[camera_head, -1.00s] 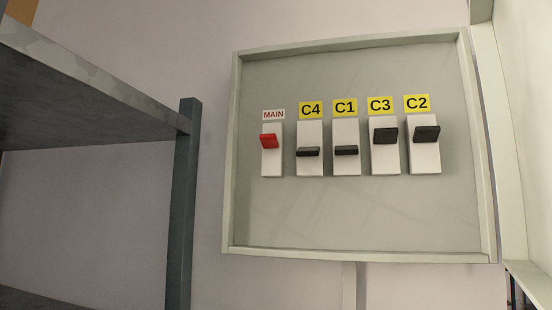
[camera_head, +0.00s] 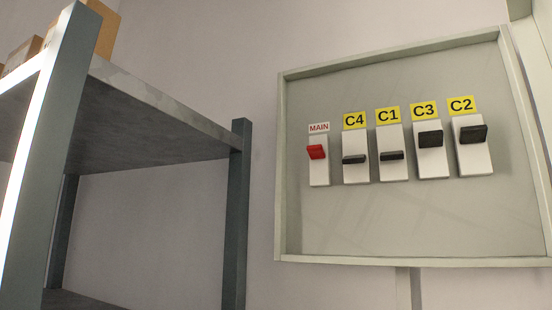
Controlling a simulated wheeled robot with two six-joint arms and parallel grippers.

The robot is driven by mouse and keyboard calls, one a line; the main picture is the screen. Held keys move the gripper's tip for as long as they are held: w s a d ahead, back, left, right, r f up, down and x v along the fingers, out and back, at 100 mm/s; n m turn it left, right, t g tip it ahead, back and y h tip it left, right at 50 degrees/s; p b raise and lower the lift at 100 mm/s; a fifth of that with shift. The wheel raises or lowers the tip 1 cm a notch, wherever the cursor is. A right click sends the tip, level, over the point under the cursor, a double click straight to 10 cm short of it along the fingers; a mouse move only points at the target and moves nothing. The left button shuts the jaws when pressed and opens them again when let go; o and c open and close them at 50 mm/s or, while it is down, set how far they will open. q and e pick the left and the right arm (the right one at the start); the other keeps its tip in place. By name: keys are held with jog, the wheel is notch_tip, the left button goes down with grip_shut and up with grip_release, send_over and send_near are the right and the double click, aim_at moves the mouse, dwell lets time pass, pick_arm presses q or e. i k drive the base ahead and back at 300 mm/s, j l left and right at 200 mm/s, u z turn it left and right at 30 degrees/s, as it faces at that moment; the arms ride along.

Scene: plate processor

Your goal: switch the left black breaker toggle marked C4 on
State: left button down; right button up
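The C4 breaker toggle (camera_head: 354,160) is a black lever on a white breaker body, under a yellow C4 label (camera_head: 354,121). It sits low on its body, at about the same height as the C1 toggle (camera_head: 391,156) beside it. The C3 toggle (camera_head: 430,139) and the C2 toggle (camera_head: 473,135) are black and sit higher on their bodies. The red MAIN toggle (camera_head: 316,152) is at the far left of the row and also sits high. Neither of my grippers is in view.
The breakers are in a shallow, pale grey-green wall box (camera_head: 400,222) with a raised rim. A dark metal shelf unit (camera_head: 237,215) stands to its left, with cardboard boxes (camera_head: 105,30) on top. Bare wall lies between shelf and box.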

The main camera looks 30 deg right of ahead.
aim_at(360, 159)
jog(key=u, duration=0.45)
jog(key=k+u, duration=0.1)
jog(key=u, duration=0.85)
jog(key=k+j+u, duration=0.1)
jog(key=u, duration=0.35)
jog(key=j+u, duration=0.1)
jog(key=u, duration=0.4)
jog(key=k+j+z, duration=0.15)
jog(key=z, duration=0.5)
jog(key=j+z, duration=0.15)
jog(key=z, duration=0.3)
jog(key=k+z, duration=0.1)
jog(key=z, duration=0.9)
jog(key=k+z, duration=0.1)
jog(key=z, duration=0.85)
jog(key=k+z, duration=0.1)
jog(key=z, duration=0.4)
